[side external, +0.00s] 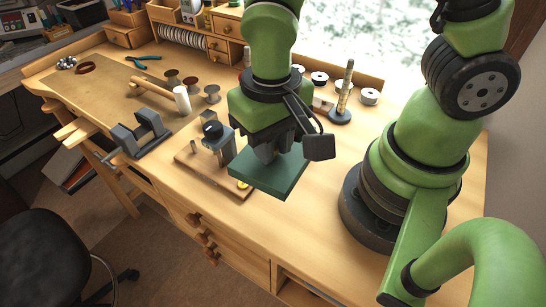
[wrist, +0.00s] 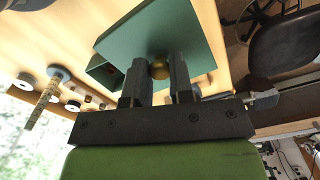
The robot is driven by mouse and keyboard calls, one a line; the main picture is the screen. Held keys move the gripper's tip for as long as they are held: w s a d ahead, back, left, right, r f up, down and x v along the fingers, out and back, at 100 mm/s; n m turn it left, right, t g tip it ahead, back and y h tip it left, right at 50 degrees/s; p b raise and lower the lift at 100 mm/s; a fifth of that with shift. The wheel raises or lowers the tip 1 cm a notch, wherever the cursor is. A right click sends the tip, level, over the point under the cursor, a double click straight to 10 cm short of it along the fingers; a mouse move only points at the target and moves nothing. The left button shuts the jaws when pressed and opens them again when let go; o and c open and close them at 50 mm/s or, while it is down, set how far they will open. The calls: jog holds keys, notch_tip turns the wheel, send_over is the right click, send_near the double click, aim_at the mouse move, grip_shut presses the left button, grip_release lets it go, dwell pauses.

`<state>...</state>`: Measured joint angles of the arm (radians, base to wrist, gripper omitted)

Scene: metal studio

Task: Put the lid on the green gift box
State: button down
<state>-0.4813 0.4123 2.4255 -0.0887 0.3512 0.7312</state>
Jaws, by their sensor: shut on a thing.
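The green lid (side external: 268,178) is a flat square with a gold knob (wrist: 160,68) in its middle. My gripper (side external: 270,152) is above the lid, with its fingers on either side of the knob in the wrist view (wrist: 160,75). It is shut on the knob and holds the lid above the bench, roughly level. The green gift box (wrist: 98,70) shows only in part in the wrist view, beyond the lid's edge at the left, with its dark inside visible. The lid and the box look apart. In the side view I cannot make out the box behind my gripper and the lid.
A wooden board with a small grey press (side external: 214,140) stands left of the lid. A vise (side external: 140,133) is at the bench's front edge. An upright rod on a dark base (side external: 343,95) and several spools (side external: 369,96) stand at the back. Bare bench lies right of the lid.

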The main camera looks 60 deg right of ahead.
jog(key=w+d+r+m, duration=0.1)
jog(key=w+d, duration=0.1)
jog(key=d, duration=0.5)
jog(key=w+d+r+m, duration=0.1)
jog(key=w+d, duration=0.2)
jog(key=d, duration=0.4)
jog(key=shift+f, duration=3.35)
jog(key=shift+s+f, duration=0.1)
jog(key=shift+f, duration=0.95)
jog(key=c, duration=0.9)
grip_release()
jog(key=shift+r, duration=0.1)
notch_tip(320, 180, up, 10)
jog(key=shift+f, duration=0.1)
